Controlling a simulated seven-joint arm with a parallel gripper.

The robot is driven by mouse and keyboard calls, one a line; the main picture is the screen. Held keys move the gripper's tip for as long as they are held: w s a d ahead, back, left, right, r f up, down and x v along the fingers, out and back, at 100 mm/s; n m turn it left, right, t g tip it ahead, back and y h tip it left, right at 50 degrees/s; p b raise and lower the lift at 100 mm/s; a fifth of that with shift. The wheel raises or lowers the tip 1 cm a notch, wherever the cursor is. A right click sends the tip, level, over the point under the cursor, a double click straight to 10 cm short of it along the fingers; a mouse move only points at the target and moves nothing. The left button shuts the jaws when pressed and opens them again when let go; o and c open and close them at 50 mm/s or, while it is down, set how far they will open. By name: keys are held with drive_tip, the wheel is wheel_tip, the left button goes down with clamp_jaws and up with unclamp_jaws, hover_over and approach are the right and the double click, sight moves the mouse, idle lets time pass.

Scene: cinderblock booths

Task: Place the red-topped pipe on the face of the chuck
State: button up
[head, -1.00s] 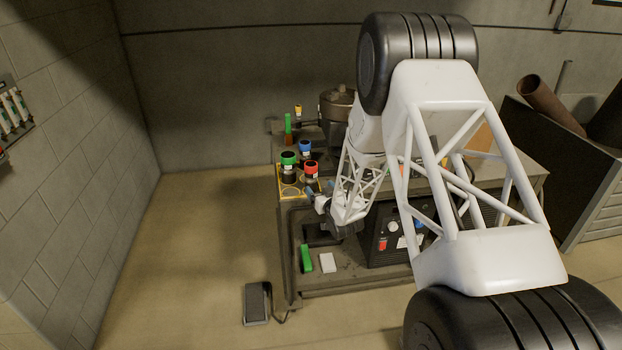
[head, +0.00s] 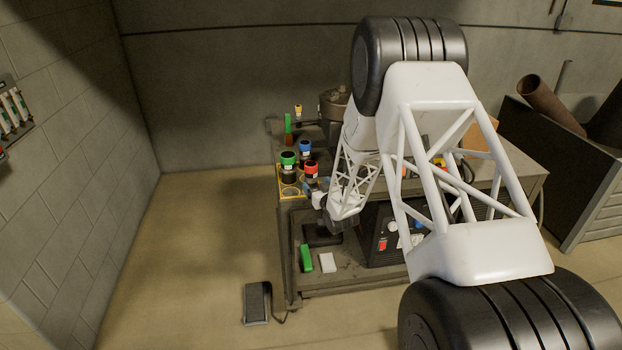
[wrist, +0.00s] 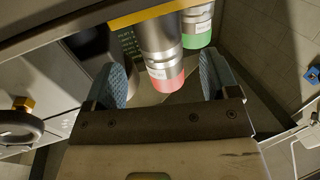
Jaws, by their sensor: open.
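The red-topped pipe (head: 311,170) stands upright at the front left corner of the bench, in or beside a yellow-edged holder (head: 291,194). My gripper (head: 312,189) is beside it, low at the bench's front edge. In the wrist view the red end of the pipe (wrist: 166,79) shows between the two blue-padded fingers (wrist: 162,80). The fingers are open, with gaps on both sides of the pipe. A round grey metal body, apparently the chuck (head: 332,106), is at the back of the bench; my arm partly hides it.
A green-topped pipe (head: 289,160) and a blue-topped pipe (head: 305,148) stand close to the red one. The green one (wrist: 197,38) is near the right finger in the wrist view. A green block (head: 306,258) and a white block (head: 327,262) lie on the lower shelf.

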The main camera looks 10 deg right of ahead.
sight(314, 181)
drive_tip(key=shift+x, duration=2.6)
drive_tip(key=c, duration=1.4)
drive_tip(key=shift+r, duration=0.1)
drive_tip(key=shift+c, duration=0.2)
